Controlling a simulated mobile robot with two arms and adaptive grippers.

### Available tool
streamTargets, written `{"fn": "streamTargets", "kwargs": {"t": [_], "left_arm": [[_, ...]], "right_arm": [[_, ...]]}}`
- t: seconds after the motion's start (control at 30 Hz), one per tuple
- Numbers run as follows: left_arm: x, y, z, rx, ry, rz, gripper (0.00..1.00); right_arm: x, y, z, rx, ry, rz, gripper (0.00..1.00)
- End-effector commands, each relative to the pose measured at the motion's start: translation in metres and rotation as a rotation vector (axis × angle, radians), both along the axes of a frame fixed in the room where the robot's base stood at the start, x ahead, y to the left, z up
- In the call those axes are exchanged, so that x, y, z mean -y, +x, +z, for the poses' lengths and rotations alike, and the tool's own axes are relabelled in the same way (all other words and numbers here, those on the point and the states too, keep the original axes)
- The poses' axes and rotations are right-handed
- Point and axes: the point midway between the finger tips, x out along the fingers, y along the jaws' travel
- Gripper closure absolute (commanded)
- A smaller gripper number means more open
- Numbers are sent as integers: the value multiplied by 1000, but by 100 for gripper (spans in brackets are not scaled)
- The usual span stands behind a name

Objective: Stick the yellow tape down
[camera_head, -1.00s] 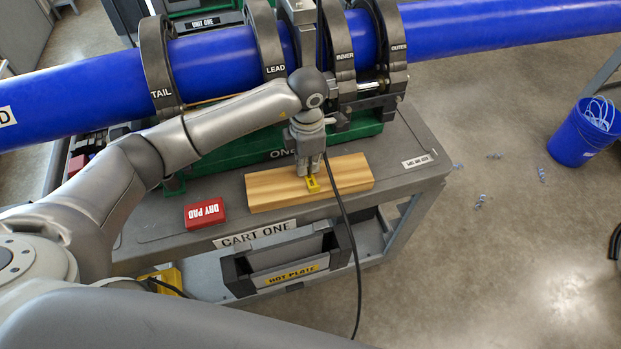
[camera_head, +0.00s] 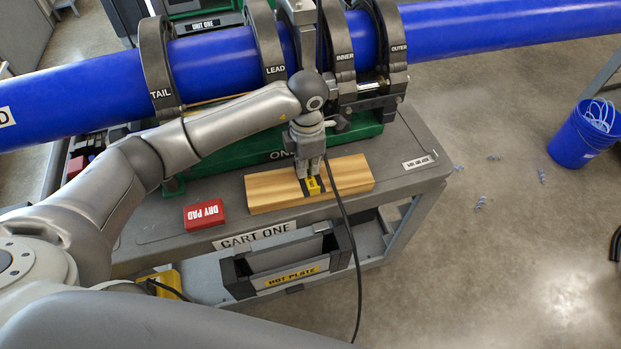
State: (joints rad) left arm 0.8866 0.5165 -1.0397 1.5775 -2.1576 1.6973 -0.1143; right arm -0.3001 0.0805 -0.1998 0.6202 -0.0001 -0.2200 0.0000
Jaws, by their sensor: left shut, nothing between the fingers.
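The yellow tape (camera_head: 313,186) is a small piece with dark marks, lying on top of the light wooden block (camera_head: 270,189) on the cart. My left gripper (camera_head: 311,178) points down right at the tape, fingers shut with nothing between them. Its tips are at or just above the tape's far end; I cannot tell if they touch it. The fingers hide part of the tape. My right gripper is not in view.
A red dry pad (camera_head: 205,214) lies left of the block on the cart top (camera_head: 160,228). A black cable (camera_head: 345,225) hangs just right of the gripper. The blue pipe (camera_head: 225,58) runs through clamps behind. A hot plate holder (camera_head: 290,270) sits below.

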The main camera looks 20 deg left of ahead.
Motion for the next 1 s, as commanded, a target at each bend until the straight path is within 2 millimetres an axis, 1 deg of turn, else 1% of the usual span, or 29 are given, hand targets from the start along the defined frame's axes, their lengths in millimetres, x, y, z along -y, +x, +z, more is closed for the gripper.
{"fn": "streamTargets", "kwargs": {"t": [0.17, 1.0], "left_arm": [[0, -1, 7, -3, 1, -1, 100], [0, 0, 67, -1, 1, 0, 100]], "right_arm": [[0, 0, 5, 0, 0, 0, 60], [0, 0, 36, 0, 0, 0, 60]]}}
